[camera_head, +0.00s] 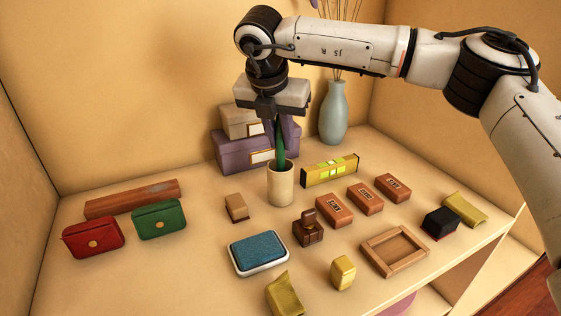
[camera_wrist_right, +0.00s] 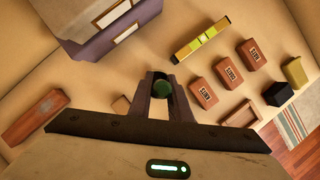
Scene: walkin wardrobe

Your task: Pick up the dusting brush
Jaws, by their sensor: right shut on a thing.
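The dusting brush (camera_head: 281,160) shows as a green handle standing upright in a cream cup (camera_head: 281,187); its lower part is hidden inside the cup. My right gripper (camera_head: 282,140) points down from above and is shut on the green handle. In the right wrist view the round green end of the brush (camera_wrist_right: 162,89) sits between the two fingers of my right gripper (camera_wrist_right: 163,84). My left gripper is not in view.
Purple and beige boxes (camera_head: 240,153) and a blue vase (camera_head: 333,115) stand behind the cup. A yellow level (camera_head: 330,170) lies right of it. A stamp (camera_head: 308,228), blue ink pad (camera_head: 259,253), several brown blocks and a wooden tray (camera_head: 395,274) are in front.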

